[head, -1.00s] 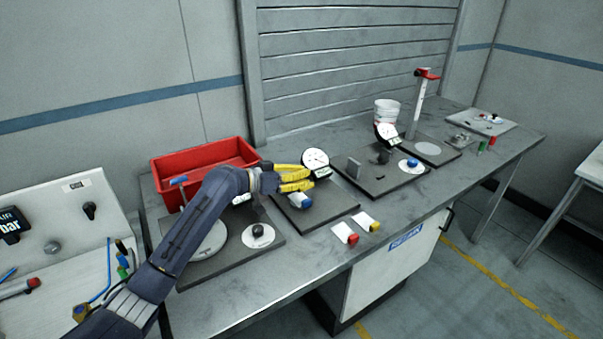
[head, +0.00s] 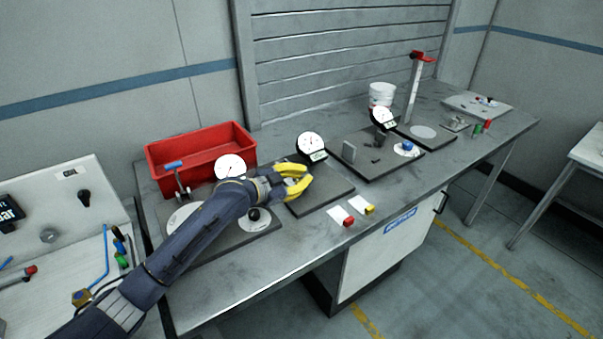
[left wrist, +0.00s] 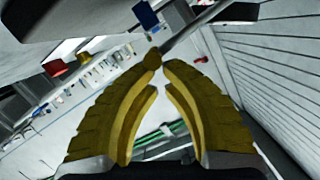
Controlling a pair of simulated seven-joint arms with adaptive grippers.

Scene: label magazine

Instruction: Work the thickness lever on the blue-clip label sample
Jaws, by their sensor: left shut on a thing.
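My left gripper (head: 304,180) is over the dark base plate (head: 322,197) of the middle gauge, below its round dial (head: 311,146). Its yellow fingers are closed in the left wrist view (left wrist: 157,66), where a grey bar (left wrist: 190,30) meets the fingertips; I take it for the thickness lever. The head view hides the lever behind the fingers. A blue block (left wrist: 145,14) shows just past the fingertips in the left wrist view; I cannot tell for sure whether it is the sample's clip. The clip is not clearly seen beside the fingers in the head view. My right gripper is not seen.
A red crate (head: 203,147) stands behind the left gauge plate. A red clip (head: 348,221) and a yellow clip (head: 369,210) on white labels lie near the front edge. Another gauge dial (head: 382,118) and a blue piece (head: 408,146) are to the right.

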